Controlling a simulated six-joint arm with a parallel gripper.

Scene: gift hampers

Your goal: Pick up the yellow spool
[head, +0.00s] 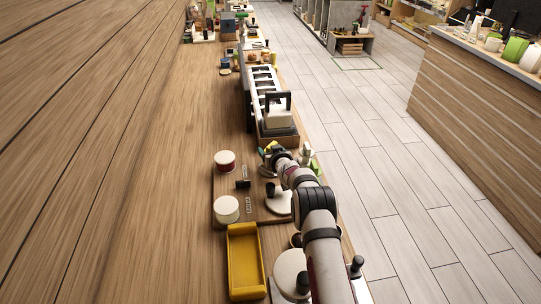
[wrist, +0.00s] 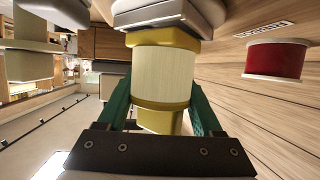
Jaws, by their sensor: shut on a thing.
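The yellow spool (wrist: 163,75) has yellow end flanges and a cream wound middle in the wrist view. My gripper (wrist: 162,105) has its green fingers on both sides of it and is shut on it. In the head view my gripper (head: 270,151) is at the far right part of the wooden board (head: 240,180), and only a small yellow patch of the spool (head: 269,146) shows. A pale grey rounded block lies against or just beyond the spool's far end in the wrist view; I cannot tell whether they touch.
A red spool (head: 225,158) and a cream spool (head: 227,208) stand at the board's left side. A yellow tray (head: 245,262) lies nearer. A white, dark-based machine (head: 278,122) stands beyond my gripper. The wooden surface to the left is clear.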

